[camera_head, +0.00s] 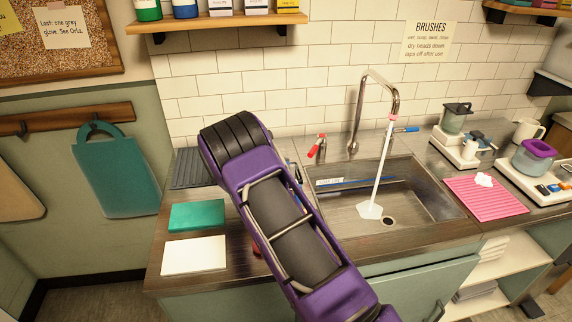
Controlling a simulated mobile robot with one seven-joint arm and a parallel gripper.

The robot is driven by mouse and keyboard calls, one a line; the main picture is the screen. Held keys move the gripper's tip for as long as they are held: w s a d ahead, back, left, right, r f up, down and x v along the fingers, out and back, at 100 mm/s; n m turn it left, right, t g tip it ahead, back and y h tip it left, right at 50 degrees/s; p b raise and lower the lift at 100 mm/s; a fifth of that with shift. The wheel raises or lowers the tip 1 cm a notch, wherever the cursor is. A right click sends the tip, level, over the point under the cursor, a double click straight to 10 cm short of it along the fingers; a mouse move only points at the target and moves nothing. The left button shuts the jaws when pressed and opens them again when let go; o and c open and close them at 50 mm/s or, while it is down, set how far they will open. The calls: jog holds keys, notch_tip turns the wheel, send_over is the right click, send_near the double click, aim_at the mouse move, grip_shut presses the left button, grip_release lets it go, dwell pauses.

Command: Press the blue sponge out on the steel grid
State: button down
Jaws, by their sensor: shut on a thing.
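I cannot make out a blue sponge for certain. A flat teal block (197,217) lies on the counter left of my arm, above a white rectangular pad (194,255). I cannot tell whether the teal block is a sponge. A dark grey ribbed rack or mat (193,168) lies at the back left of the counter, partly hidden by my arm; I cannot tell whether it is the steel grid. My purple and black arm crosses the middle of the view. My gripper does not show, so what it holds is hidden.
The steel sink (345,214) lies right of my arm, under a curved tap (361,105) with a whitish stream or rod below its spout. A pink ribbed mat (486,198) and small appliances stand on the right. A shelf (215,22) hangs above.

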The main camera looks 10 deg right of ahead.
aim_at(286, 163)
jog(key=shift+f, duration=0.4)
dwell(0.5)
jog(key=shift+r, duration=0.15)
jog(key=shift+r+p, duration=0.55)
jog(key=shift+r, duration=2.9)
jog(key=shift+f, duration=0.15)
jog(key=shift+f+b, duration=1.65)
jog(key=shift+f, duration=1.15)
jog(key=shift+s+f+b, duration=0.1)
jog(key=shift+f+b, duration=0.3)
jog(key=shift+f, duration=0.25)
jog(key=shift+r, duration=0.1)
